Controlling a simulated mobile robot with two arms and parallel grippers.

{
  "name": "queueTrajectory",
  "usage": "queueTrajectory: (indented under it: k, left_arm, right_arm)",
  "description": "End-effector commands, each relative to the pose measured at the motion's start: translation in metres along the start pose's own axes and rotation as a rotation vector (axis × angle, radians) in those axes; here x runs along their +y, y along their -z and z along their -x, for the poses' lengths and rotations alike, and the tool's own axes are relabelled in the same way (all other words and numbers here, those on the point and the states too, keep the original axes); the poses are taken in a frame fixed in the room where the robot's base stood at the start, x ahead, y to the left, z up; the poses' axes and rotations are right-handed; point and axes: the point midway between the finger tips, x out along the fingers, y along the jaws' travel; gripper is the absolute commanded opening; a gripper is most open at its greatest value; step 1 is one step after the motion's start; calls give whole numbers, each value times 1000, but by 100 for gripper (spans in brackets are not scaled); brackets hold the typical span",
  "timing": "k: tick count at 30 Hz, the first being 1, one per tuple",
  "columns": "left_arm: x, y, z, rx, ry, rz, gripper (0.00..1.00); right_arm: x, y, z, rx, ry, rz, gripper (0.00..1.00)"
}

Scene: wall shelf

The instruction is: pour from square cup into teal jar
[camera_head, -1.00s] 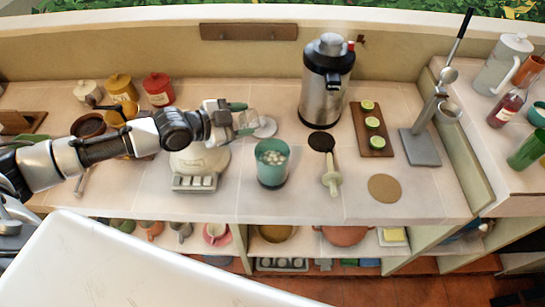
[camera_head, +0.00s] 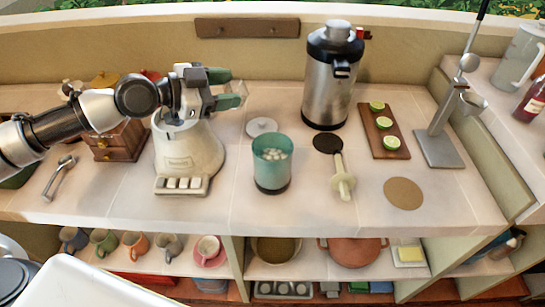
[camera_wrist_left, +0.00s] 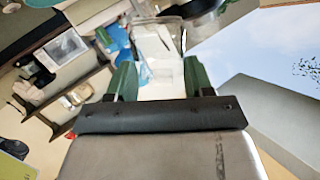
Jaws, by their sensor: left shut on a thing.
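The teal jar (camera_head: 271,172) stands upright and open on the counter, with white pieces inside. My left gripper (camera_head: 222,90) is shut on the clear square cup (camera_head: 237,92), above the counter, behind and left of the jar and apart from it. The cup is see-through and small in the head view, so its contents and exact tilt are hard to tell. In the left wrist view the green fingertips (camera_wrist_left: 155,75) flank the clear cup (camera_wrist_left: 158,45). My right gripper is not in view.
A round lid (camera_head: 262,126) lies behind the jar. A steel dispenser (camera_head: 329,85), a spoon-like tool (camera_head: 341,180) and a board with lime slices (camera_head: 384,140) are to the right.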

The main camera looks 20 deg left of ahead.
Motion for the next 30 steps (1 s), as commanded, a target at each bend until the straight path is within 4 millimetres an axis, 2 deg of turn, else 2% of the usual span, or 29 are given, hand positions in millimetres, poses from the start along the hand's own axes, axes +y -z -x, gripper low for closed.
queueTrajectory:
  k: [1,9,18,24,30]
  left_arm:
    - [1,-6,0,9,1,7,28]
    - [-8,-5,6,58,1,80,28]
    - [-31,8,20,158,0,232,28]
    - [-40,10,26,209,-2,311,28]
    - [-46,12,30,240,-2,358,28]
  right_arm:
    - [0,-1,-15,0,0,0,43]
    - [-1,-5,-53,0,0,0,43]
    - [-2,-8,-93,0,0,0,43]
    - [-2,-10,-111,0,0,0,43]
    - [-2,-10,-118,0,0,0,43]
